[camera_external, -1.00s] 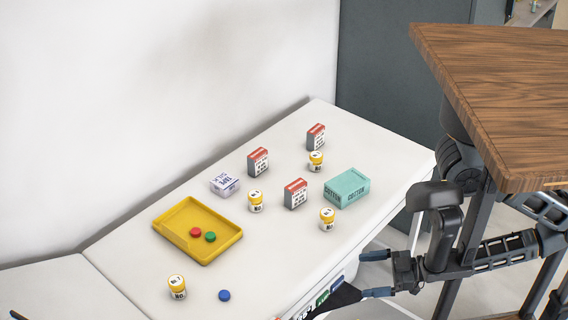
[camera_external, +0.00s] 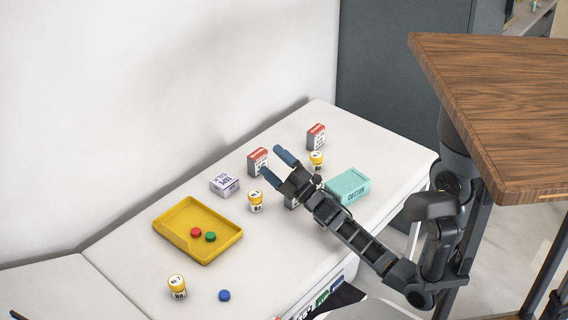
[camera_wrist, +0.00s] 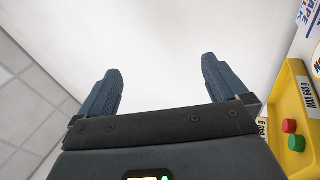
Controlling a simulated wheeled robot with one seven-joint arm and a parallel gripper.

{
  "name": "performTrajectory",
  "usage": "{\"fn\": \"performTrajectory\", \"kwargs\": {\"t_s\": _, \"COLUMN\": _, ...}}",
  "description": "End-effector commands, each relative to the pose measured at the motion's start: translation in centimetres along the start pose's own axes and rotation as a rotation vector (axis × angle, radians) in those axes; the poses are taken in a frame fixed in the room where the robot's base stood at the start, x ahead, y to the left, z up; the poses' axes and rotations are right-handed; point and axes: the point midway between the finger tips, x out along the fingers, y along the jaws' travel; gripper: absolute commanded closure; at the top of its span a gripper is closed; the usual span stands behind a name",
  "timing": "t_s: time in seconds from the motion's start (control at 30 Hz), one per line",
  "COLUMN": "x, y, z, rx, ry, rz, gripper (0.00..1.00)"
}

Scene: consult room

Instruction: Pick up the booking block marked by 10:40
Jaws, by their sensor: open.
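Booking blocks with red tops stand on the white counter (camera_external: 120,262). One block (camera_external: 316,136) is at the back right, another (camera_external: 257,161) stands left of my gripper, and a third (camera_external: 291,202) is mostly hidden behind my arm. The print on them is too small to read, so I cannot tell which is marked 10:40. My gripper (camera_external: 274,166) is open and empty above the counter, its fingers pointing toward the wall. In the wrist view my gripper (camera_wrist: 160,85) shows both fingers wide apart with only pale wall between them.
A yellow tray (camera_external: 184,251) holds a red and a green disc. Yellow-capped jars, including one (camera_external: 255,202), stand among the blocks. A white box (camera_external: 224,184) and a teal cotton box (camera_external: 349,187) are nearby. A blue disc (camera_external: 224,295) lies in front. A wooden table (camera_external: 500,90) is at right.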

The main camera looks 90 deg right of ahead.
Motion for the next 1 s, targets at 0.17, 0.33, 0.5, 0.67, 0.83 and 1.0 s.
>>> {"fn": "performTrajectory", "kwargs": {"t_s": 0.17, "x": 5.5, "y": 2.3, "z": 11.3, "rx": -0.353, "ry": -0.122, "rz": 0.075, "gripper": 0.0}}
{"fn": "performTrajectory", "kwargs": {"t_s": 0.33, "x": 7.0, "y": 2.5, "z": 18.9, "rx": -0.688, "ry": -0.142, "rz": 0.058, "gripper": 0.0}}
{"fn": "performTrajectory", "kwargs": {"t_s": 0.5, "x": 6.6, "y": 1.5, "z": 26.1, "rx": -1.026, "ry": -0.105, "rz": -0.015, "gripper": 0.0}}
{"fn": "performTrajectory", "kwargs": {"t_s": 0.67, "x": 4.5, "y": -0.1, "z": 32.9, "rx": -1.316, "ry": -0.031, "rz": -0.127, "gripper": 0.0}}
{"fn": "performTrajectory", "kwargs": {"t_s": 0.83, "x": 0.2, "y": -4.8, "z": 37.1, "rx": -1.524, "ry": 0.133, "rz": -0.277, "gripper": 0.0}}
{"fn": "performTrajectory", "kwargs": {"t_s": 1.0, "x": -3.4, "y": -9.5, "z": 37.8, "rx": -1.595, "ry": 0.289, "rz": -0.376, "gripper": 0.0}}
